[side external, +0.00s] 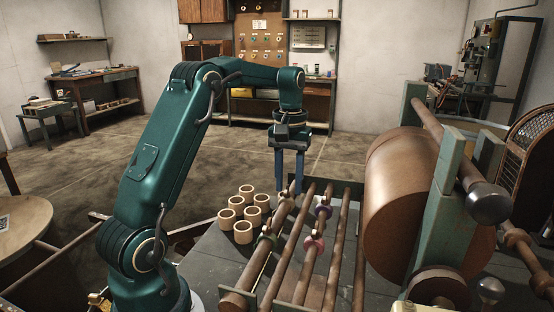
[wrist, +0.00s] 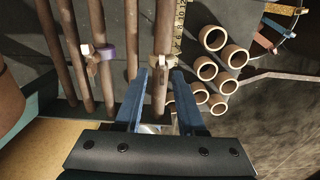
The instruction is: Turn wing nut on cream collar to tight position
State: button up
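The cream collar (side external: 284,204) sits on a rod among the parallel rods, just below my gripper in the side view. In the wrist view a collar with a pale wing nut (wrist: 161,62) lies on the rod just ahead of the fingertips; it appears to be the cream one. My gripper (side external: 289,188) points down with its two blue fingers apart. In the wrist view my gripper (wrist: 157,76) is open, with one finger on each side of the rod and nothing visibly clamped. The wing nut's exact angle is too small to tell.
Several cardboard cores (side external: 243,232) stand left of the rods. A large brown roll (side external: 400,200) and a green post (side external: 446,195) stand to the right.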

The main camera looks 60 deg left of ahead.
jog(key=shift+r, duration=0.1)
jog(key=shift+w+a+r, duration=0.1)
jog(key=shift+r, duration=2.35)
